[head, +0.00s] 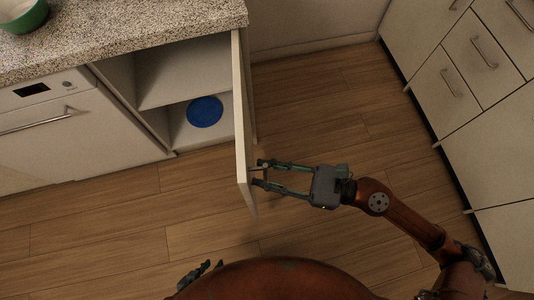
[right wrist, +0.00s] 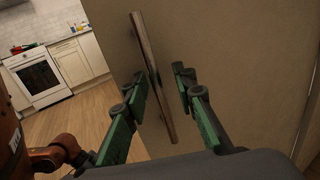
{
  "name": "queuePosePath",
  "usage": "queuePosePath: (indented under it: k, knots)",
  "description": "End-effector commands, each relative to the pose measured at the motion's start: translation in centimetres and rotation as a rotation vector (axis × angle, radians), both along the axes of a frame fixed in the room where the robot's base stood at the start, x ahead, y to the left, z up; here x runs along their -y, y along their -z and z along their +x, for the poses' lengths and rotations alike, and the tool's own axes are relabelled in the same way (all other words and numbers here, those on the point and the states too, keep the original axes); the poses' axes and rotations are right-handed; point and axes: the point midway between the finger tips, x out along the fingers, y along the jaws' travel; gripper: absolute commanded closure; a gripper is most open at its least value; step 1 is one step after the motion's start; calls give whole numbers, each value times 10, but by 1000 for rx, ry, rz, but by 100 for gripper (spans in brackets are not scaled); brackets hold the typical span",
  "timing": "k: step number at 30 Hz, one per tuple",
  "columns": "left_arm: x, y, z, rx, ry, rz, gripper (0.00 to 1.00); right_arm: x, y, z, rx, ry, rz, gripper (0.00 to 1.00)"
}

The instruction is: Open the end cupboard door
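The end cupboard door (head: 241,120) stands swung wide open, about square to the cupboard front. The open cupboard (head: 185,70) shows a shelf and a blue round plate (head: 205,111) inside. My right gripper (head: 262,173) is at the outer face of the door, near its free edge. In the right wrist view, the bar handle (right wrist: 153,75) on the door lies between the two spread fingers, with gaps visible beside it. My left gripper (head: 200,273) shows only partly at the bottom of the head view, and its finger opening cannot be made out.
A dishwasher (head: 80,125) is left of the cupboard under the speckled worktop (head: 130,30), with a green bowl (head: 22,14) on it. Drawer units (head: 470,70) line the right side. The wooden floor between is clear. A white oven (right wrist: 38,76) shows far off.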

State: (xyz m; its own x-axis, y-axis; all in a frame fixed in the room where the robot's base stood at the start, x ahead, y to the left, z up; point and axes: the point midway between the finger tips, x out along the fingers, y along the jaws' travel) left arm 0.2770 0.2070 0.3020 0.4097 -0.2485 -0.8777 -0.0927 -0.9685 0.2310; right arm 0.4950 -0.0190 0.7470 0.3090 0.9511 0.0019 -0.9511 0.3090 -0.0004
Motion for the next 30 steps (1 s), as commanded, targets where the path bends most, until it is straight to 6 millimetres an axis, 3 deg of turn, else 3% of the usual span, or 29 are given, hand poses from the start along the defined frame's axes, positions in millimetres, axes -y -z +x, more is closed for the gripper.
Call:
queuePosePath:
  k: [16, 30]
  knots:
    - [0, 0, 0, 0, 0, 0, 70, 8, 2, -4, -4, -1, -1, 75]
    - [0, 0, 0, 0, 0, 0, 70, 83, 2, -27, -4, 3, 0, 75]
